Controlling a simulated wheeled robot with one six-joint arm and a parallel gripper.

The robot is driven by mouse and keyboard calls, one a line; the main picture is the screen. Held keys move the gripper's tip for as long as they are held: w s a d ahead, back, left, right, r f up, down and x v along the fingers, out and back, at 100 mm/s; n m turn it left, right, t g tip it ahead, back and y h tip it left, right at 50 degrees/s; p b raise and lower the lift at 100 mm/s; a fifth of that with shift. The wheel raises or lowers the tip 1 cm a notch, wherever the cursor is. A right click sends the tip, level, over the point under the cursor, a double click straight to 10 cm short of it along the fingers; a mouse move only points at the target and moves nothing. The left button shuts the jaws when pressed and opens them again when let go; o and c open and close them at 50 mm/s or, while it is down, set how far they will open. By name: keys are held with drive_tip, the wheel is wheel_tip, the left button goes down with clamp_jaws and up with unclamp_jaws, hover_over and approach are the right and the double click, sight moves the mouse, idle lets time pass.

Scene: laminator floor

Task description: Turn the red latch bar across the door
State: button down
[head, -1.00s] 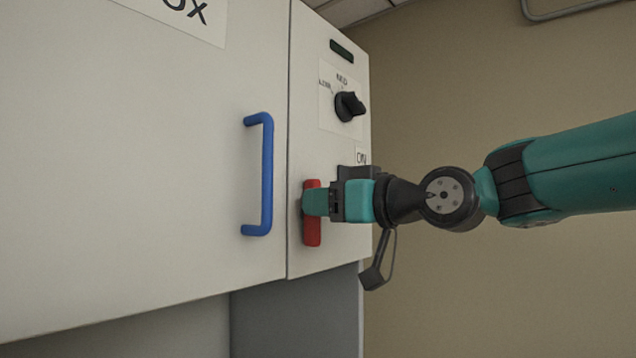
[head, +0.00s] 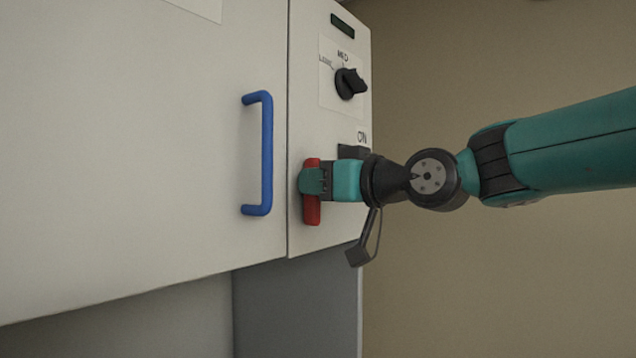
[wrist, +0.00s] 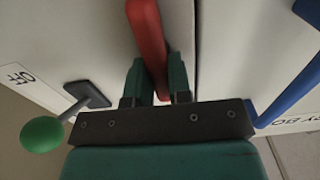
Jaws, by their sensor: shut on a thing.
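The red latch bar (head: 312,209) stands upright in the head view, on the narrow panel just right of the door's edge. My gripper (head: 312,181) is shut on the bar around its middle and hides that part of it. In the wrist view the red bar (wrist: 148,35) passes between the two green fingers of my gripper (wrist: 159,82), tilted slightly in the picture. The white door (head: 150,150) is closed flush beside the panel. A blue handle (head: 267,155) stands on the door, left of the bar and apart from my gripper.
A black knob (head: 349,84) is on the panel above the bar. In the wrist view, a lever with a green ball (wrist: 41,134) stands close to my gripper, near an OFF label (wrist: 20,76). Open space lies right of the cabinet.

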drive_tip(key=m+b, duration=0.1)
drive_tip(key=m, duration=0.3)
drive_tip(key=shift+w+d+f+b, duration=0.15)
drive_tip(key=shift+w+b, duration=0.05)
drive_tip(key=shift+b, duration=0.2)
drive_tip(key=shift+w+d+f+m, duration=0.1)
drive_tip(key=shift+w+f+m, duration=0.1)
drive_tip(key=shift+m, duration=2.05)
drive_tip(key=shift+w+d+f+m, duration=0.1)
drive_tip(key=shift+f+m, duration=0.1)
drive_tip(key=shift+m, duration=2.1)
drive_tip(key=shift+w+d+f+m, duration=0.1)
drive_tip(key=shift+f+m, duration=0.1)
drive_tip(key=shift+m, duration=2.05)
drive_tip(key=c, duration=1)
unclamp_jaws()
drive_tip(key=shift+c, duration=0.2)
